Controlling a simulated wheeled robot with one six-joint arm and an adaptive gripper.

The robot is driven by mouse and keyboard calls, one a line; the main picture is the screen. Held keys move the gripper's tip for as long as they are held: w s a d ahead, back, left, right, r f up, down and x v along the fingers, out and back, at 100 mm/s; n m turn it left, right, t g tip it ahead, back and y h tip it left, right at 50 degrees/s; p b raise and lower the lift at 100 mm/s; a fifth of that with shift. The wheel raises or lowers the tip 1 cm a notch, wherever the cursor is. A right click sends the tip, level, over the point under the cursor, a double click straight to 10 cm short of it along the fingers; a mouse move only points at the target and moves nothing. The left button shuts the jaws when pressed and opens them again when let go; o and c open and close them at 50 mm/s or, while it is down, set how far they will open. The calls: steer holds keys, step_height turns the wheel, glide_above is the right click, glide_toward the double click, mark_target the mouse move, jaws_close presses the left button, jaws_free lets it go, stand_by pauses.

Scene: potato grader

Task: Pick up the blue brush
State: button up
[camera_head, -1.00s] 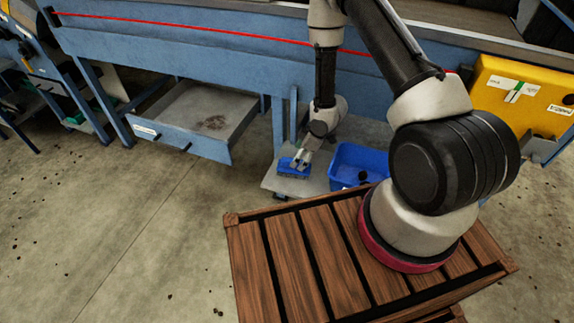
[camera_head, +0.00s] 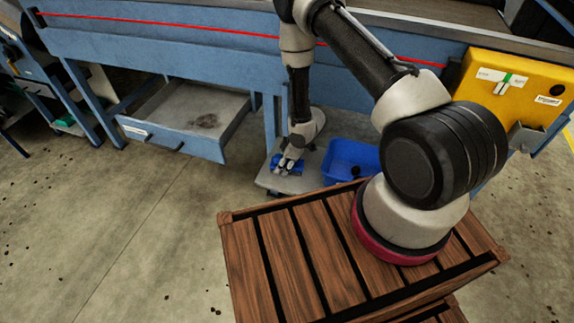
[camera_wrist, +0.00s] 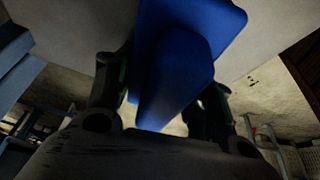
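The blue brush (camera_head: 287,166) is low down, at the left part of a small grey platform under the machine. My gripper (camera_head: 290,162) is right at it, reaching down from above and partly covering it. In the wrist view the brush (camera_wrist: 180,70) fills the upper middle, with its narrower part pointing toward the camera. My gripper (camera_wrist: 160,85) has one dark finger on each side of it. The fingers stand apart with the brush between them. Whether both press on it is not clear in the dark, and the contact areas are partly hidden.
A wooden slatted crate (camera_head: 290,255) is in front. A grey drawer (camera_head: 190,120) juts out at left. Open concrete floor lies at lower left.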

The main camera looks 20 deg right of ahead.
steer(key=c, duration=0.4)
steer(key=shift+w+r, duration=0.1)
steer(key=shift+r, duration=0.55)
step_height(320, 180, up, 2)
steer(key=shift+r, duration=0.1)
steer(key=s+a, duration=1)
steer(key=s, duration=0.4)
steer(key=shift+s+a, duration=0.3)
steer(key=shift+s, duration=0.05)
